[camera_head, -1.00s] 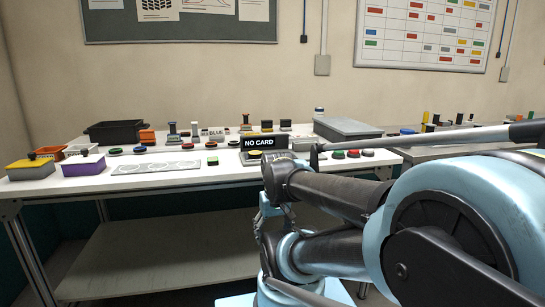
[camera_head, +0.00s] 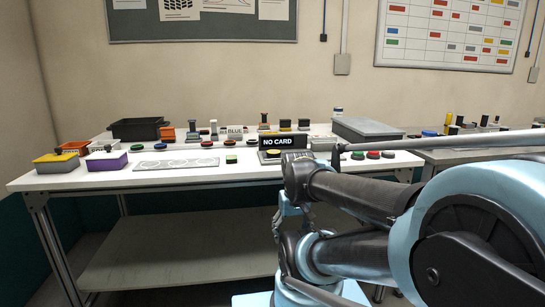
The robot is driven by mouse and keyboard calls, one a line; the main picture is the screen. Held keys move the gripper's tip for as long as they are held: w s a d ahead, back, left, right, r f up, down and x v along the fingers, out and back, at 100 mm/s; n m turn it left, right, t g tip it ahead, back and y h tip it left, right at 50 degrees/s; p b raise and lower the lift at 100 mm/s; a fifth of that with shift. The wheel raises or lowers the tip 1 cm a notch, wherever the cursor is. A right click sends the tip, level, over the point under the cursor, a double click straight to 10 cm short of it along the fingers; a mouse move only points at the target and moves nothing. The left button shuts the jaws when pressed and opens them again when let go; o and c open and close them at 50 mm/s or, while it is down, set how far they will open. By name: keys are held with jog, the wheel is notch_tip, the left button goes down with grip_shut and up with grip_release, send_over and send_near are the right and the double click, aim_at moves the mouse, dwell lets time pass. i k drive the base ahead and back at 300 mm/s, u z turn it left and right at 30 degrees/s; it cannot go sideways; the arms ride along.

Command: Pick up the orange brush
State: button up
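No brush can be made out for certain at this distance. A small orange block-like thing (camera_head: 167,133) stands at the back left of the white table (camera_head: 185,179), beside the black bin; it may be the orange brush. My arm is folded in the right foreground, well short of the table's objects. What seems to be my gripper (camera_head: 284,208) is a small part mostly hidden beside the dark arm links, below the table's front edge. Its fingers cannot be read, and no held thing shows.
The black bin (camera_head: 138,128), an orange tray (camera_head: 74,147), a yellow-topped box (camera_head: 56,162) and a purple box (camera_head: 107,161) stand on the left. A NO CARD sign (camera_head: 283,141) and grey case (camera_head: 367,129) stand further right. Stamps and coloured discs lie between. The lower shelf (camera_head: 180,255) looks empty.

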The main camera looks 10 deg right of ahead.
aim_at(168, 135)
jog(key=z, duration=1.4)
jog(key=k, duration=1.15)
jog(key=u, duration=1.7)
jog(key=i, duration=0.4)
jog(key=u, duration=0.15)
